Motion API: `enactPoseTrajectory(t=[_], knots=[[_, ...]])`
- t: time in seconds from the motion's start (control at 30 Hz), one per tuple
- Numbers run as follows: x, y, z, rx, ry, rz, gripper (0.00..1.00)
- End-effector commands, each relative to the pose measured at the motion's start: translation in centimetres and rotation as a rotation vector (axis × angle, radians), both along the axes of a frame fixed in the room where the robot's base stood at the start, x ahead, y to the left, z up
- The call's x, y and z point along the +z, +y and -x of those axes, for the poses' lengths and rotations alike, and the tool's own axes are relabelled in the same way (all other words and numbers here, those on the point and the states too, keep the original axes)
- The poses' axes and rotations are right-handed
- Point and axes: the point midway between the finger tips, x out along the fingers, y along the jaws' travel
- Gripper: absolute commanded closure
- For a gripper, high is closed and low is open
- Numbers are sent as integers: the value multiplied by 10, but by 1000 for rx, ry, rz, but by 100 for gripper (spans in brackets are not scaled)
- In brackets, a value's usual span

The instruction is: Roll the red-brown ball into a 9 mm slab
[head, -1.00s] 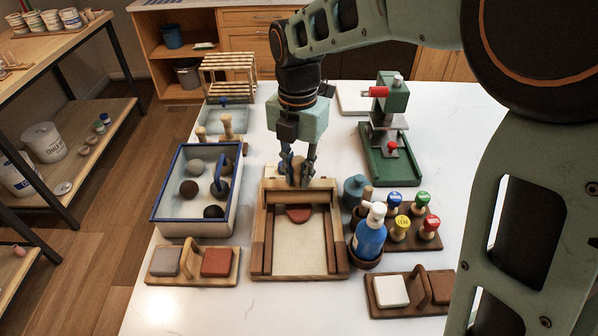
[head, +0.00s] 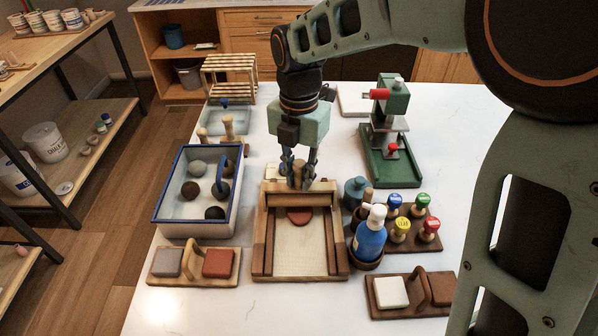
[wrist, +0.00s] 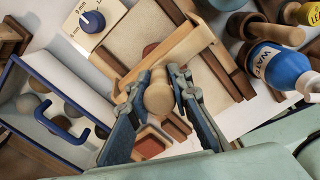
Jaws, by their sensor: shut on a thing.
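The slab roller (head: 258,240) is a wooden frame with a pale canvas bed, standing on the white table. A wooden crossbar (head: 320,190) spans its far end. The red-brown clay (head: 299,215) shows as a rounded edge on the near side of the bar; the rest is hidden. A reddish patch (wrist: 150,50) also shows beside the bar in the wrist view. My gripper (head: 298,172) is shut on the bar's pale wooden knob (wrist: 158,97), one finger on each side. A white thickness plate with a blue dial (wrist: 92,20) shows in the wrist view; its setting is unreadable.
A blue-rimmed bin (head: 160,205) with several clay balls stands left. A blue water bottle (head: 369,240) and a stamp rack (head: 430,240) stand close on the right. Block trays (head: 195,280) (head: 405,312) lie in front, left and right. A green press (head: 390,165) stands behind right.

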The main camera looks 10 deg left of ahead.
Motion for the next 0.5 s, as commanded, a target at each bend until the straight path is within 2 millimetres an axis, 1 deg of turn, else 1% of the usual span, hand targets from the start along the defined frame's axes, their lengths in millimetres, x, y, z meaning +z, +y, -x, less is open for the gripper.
enactPoseTrajectory(t=[0.1, 0.37, 0.5], knots=[[-2, -3, 7, 0, 4, 4, 100], [-2, -3, 8, -1, 4, 3, 100], [-3, -4, 11, -1, 4, 4, 100]])
